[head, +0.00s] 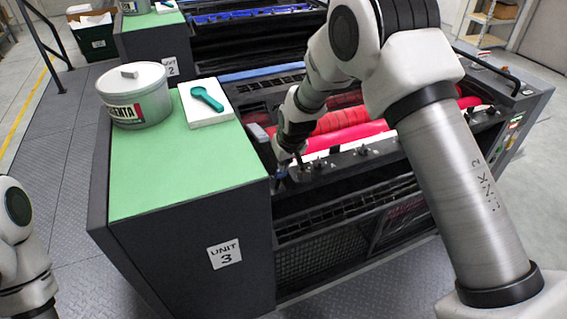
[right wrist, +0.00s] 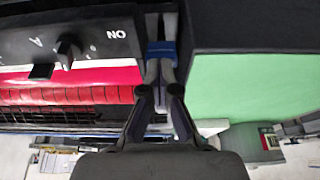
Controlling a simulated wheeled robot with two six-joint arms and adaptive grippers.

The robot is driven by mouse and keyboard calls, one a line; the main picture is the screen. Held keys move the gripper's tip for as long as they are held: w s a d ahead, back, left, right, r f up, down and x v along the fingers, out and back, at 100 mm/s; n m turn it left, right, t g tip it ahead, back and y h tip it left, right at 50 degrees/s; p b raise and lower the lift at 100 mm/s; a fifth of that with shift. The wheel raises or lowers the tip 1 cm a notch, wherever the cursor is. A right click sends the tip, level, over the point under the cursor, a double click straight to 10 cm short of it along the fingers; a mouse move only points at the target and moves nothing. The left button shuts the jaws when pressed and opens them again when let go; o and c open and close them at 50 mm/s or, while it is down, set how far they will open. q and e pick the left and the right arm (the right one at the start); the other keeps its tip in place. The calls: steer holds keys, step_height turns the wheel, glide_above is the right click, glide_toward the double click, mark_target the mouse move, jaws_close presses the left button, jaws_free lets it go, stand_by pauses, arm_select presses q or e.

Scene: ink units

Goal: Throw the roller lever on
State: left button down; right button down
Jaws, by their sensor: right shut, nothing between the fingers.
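My right gripper (head: 289,171) reaches down into the gap between the green-topped cabinet and the dark control panel in the head view. It is shut and holds nothing. In the right wrist view its narrow fingers (right wrist: 160,72) meet beside the end of the panel (right wrist: 90,25). An ON marking (right wrist: 117,33) shows there upside down, near small black knobs (right wrist: 66,47). A blue piece (right wrist: 161,48) shows at the fingertips; I cannot tell whether it is part of the roller lever. The lever is not clearly visible in the head view. My left gripper is out of view.
The green cabinet top (head: 150,180) of unit 3 carries a magenta ink tin (head: 136,98) and a white pad (head: 205,112) with a teal scoop (head: 207,98). Red rollers (head: 345,135) lie behind the panel. The cabinet's side wall is close to my right gripper.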

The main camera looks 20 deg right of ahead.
steer(key=v, duration=1.2)
steer(key=shift+d, duration=0.1)
steer(key=shift+f, duration=0.1)
